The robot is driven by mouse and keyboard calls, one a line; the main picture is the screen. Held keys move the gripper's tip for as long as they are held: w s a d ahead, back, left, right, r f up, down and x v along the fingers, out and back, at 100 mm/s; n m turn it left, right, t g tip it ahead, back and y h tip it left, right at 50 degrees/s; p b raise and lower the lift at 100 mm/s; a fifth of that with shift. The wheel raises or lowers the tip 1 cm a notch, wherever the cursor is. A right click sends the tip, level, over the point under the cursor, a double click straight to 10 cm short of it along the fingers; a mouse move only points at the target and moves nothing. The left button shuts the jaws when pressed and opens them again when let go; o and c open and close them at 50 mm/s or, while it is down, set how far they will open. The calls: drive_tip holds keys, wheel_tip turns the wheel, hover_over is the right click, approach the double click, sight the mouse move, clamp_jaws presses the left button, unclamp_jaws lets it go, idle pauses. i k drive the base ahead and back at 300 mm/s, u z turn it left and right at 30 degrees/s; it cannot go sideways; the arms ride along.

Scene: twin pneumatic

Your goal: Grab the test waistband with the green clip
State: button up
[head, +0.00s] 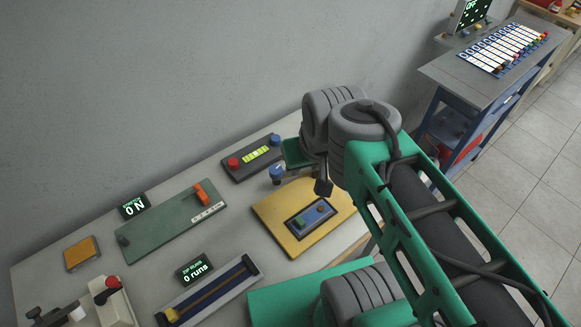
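I see no waistband that I can make out. A small green block (299,224) sits on a blue panel (313,215) on the yellow board (273,211); I cannot tell whether it is the green clip. My green and grey arm reaches in from the lower right over the bench's right end. Beyond its grey joints, a green part and a dark piece show above the board's back edge. I cannot make out my gripper's fingers or anything held in them.
The grey bench (60,229) carries a dark box (247,157) with red and blue buttons, a green plate (165,231) with an orange lever, a blue-edged rail (211,291), two displays and a yellow block (82,253). A blue-framed table (450,78) stands behind at right. Tiled floor is open at right.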

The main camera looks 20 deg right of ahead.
sight(303, 223)
drive_tip(key=u, duration=2.2)
drive_tip(key=k, duration=1.4)
drive_tip(key=u, duration=1.2)
